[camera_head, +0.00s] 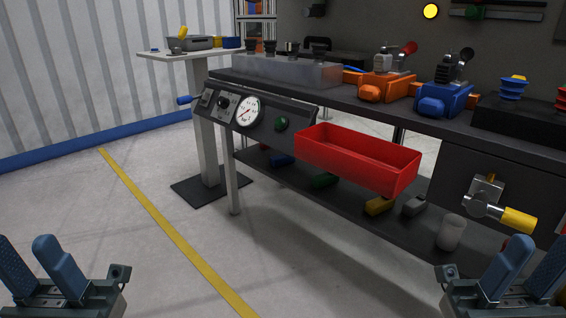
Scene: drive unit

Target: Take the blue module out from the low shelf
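The blue module (282,159) lies on the dark low shelf (345,205) under the workbench, toward the shelf's left end. It is small in view, and the control panel and bench above leave it in shade. My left gripper (38,268) is at the bottom left corner, open and empty, far from the shelf. My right gripper (530,270) is at the bottom right corner, open and empty, also well apart from the module.
A red bin (358,158) and a gauge panel (245,110) hang off the bench front above the shelf. A bench leg (231,180) stands left; the floor ahead is clear.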

